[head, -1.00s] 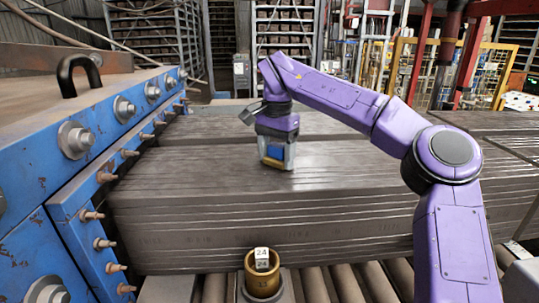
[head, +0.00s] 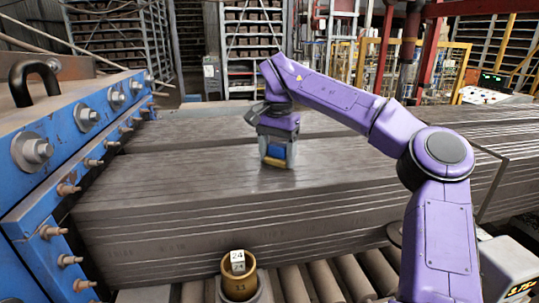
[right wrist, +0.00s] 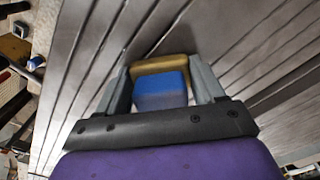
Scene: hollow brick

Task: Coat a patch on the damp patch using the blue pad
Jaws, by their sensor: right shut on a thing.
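My right gripper (head: 277,161) is shut on the blue pad (head: 279,150), low over the top of the grey-brown ribbed clay column (head: 185,175). The pad is a blue block with a tan-yellow edge. In the right wrist view the pad (right wrist: 160,92) sits between the two grey fingers, its tan strip at the far end. I cannot tell if the pad touches the clay or hovers just above it. I cannot clearly make out the damp patch; the clay top looks evenly dark grey in the head view. My left gripper is not in view.
A blue bolted machine frame (head: 85,115) with a black handle stands at the left. A brown cup (head: 239,284) with a "24" tag stands in front of the clay, beside metal rollers (head: 325,280). Racks (head: 253,50) and a yellow guard frame fill the back.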

